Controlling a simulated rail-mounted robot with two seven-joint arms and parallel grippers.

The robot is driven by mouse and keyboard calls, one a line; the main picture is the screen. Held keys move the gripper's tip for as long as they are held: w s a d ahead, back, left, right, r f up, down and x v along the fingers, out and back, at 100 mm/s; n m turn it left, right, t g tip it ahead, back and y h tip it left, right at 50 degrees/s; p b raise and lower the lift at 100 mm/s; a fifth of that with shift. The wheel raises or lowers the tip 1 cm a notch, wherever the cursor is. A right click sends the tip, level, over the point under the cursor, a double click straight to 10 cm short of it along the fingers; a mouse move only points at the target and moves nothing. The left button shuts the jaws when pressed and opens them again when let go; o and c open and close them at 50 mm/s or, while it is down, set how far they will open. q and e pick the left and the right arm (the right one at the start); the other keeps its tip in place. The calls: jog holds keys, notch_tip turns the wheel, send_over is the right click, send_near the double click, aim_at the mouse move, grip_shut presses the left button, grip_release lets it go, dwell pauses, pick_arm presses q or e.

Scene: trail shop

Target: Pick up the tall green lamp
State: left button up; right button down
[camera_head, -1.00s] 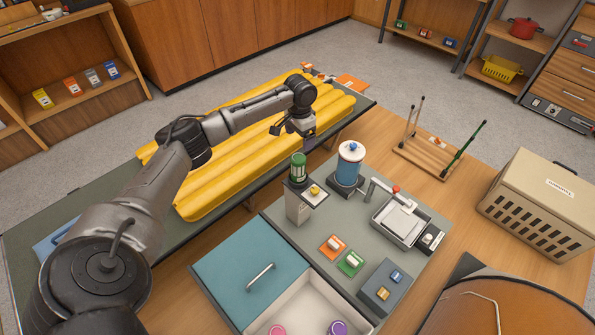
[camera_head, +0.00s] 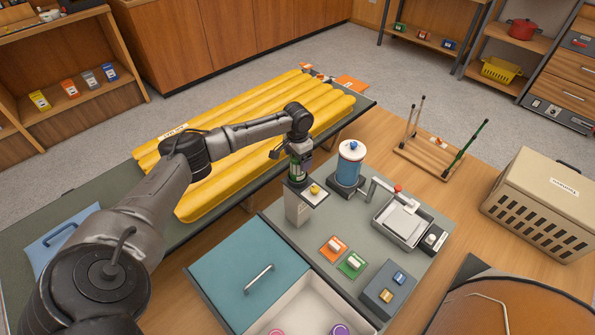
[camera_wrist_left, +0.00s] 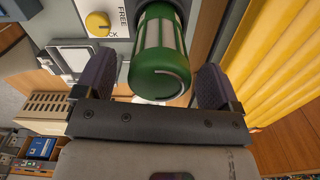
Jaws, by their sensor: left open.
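The tall green lamp (camera_head: 298,169) stands upright in a grey stand (camera_head: 298,208) with a yellow knob (camera_head: 315,189), at the back left of the grey counter unit. In the left wrist view the lamp (camera_wrist_left: 160,65) has a green cap and pale panels. My left gripper (camera_head: 299,158) is at the top of the lamp and partly hides it. In the left wrist view its dark fingers (camera_wrist_left: 157,88) are open, one on each side of the cap, with gaps visible. Lettering ending in "CK" and the word "FREE" show by the knob. My right gripper is not in view.
A blue and white canister (camera_head: 348,168) stands close to the right of the lamp. A small sink (camera_head: 402,222) with a red-topped tap is further right. A yellow air mattress (camera_head: 250,130) lies behind on the left. A teal drawer unit (camera_head: 245,270) is in front.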

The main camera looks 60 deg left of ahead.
pick_arm(q)
jog(key=shift+f, duration=0.65)
jog(key=shift+r, duration=0.1)
jog(key=c, duration=1.1)
jog(key=shift+c, duration=0.2)
